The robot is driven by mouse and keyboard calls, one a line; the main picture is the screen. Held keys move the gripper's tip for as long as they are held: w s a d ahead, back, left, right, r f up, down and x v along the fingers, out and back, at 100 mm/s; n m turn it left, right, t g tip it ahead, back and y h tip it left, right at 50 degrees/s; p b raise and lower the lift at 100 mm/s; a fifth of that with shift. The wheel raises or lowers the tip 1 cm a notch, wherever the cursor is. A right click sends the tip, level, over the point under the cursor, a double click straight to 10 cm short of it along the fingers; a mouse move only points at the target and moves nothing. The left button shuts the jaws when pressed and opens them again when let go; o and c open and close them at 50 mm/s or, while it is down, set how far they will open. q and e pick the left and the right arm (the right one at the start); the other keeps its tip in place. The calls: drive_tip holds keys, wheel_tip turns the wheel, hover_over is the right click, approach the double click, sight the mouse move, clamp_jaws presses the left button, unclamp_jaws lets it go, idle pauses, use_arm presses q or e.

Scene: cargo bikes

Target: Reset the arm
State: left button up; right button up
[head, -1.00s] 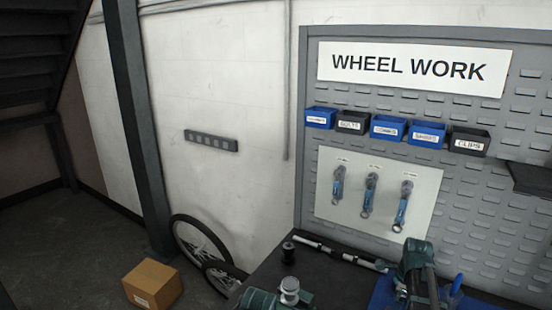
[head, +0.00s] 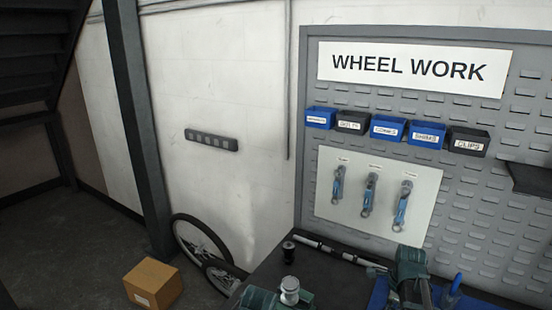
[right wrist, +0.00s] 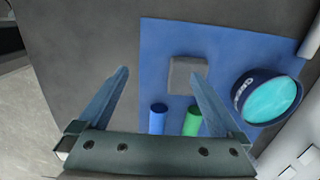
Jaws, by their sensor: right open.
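My right gripper (right wrist: 158,72) shows in the right wrist view with its two blue fingers spread wide and nothing between them. It hangs over the dark bench top (right wrist: 85,40) and the left edge of a blue mat (right wrist: 230,50). A grey block (right wrist: 187,75) lies on the mat beyond the right finger. In the head view, a dark green part that seems to be my right arm is at the lower right, over the bench. I cannot make out my left gripper in the head view.
A blue cylinder (right wrist: 158,118), a green cylinder (right wrist: 193,120) and a round tub (right wrist: 268,95) with turquoise contents are on or beside the mat. A pegboard with labelled bins (head: 390,127) stands behind the bench. A cardboard box (head: 153,283) and wheels (head: 198,243) are on the floor at left.

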drive_tip(key=s+a, duration=0.5)
drive_tip(key=s+a+r+p, duration=0.1)
drive_tip(key=s+a, duration=0.1)
drive_tip(key=shift+s+a, duration=0.35)
drive_tip(key=shift+s, duration=0.05)
